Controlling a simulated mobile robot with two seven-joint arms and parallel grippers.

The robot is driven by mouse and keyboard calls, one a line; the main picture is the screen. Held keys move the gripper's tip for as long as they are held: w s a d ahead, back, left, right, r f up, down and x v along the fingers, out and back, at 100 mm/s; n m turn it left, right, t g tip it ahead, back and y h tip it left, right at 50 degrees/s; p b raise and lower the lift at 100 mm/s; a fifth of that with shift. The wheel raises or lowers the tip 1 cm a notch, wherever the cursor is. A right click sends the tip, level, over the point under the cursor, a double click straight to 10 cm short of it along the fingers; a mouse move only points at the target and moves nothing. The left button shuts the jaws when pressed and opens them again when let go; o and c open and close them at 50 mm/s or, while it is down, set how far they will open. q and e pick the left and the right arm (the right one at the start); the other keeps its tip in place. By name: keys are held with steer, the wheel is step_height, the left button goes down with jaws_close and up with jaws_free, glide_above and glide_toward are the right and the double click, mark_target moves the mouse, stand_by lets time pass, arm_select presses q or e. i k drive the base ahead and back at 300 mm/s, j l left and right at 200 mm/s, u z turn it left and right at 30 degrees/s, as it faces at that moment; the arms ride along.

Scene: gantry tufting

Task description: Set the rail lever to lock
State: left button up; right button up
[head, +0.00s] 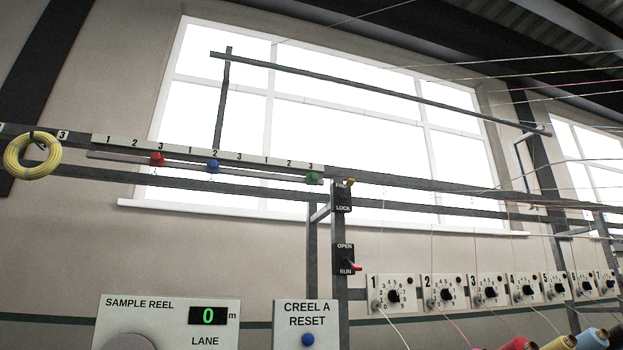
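The rail lever (350,182) has a small yellow tip. It sits on a black plate (343,203) on the grey post, just right of the numbered rail. The plate reads LOCK at the bottom; its upper word is partly covered and looks like FREE. The yellow tip is at the upper word, above LOCK. Neither gripper shows in the head view.
Below it, a second black plate (343,252) reads OPEN and RUN, with a red lever (354,267) near RUN. Red (157,159), blue (212,166) and green (313,178) sliders sit along the rail. Dial boxes (393,295), cones and stretched yarns lie right.

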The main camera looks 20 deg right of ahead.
mark_target(349, 182)
steer(key=i+l+u, duration=0.1)
steer(key=l, duration=0.2)
steer(key=i+l+u, duration=0.1)
steer(key=l, duration=0.25)
steer(key=i+l+u, duration=0.25)
steer(key=l, duration=0.4)
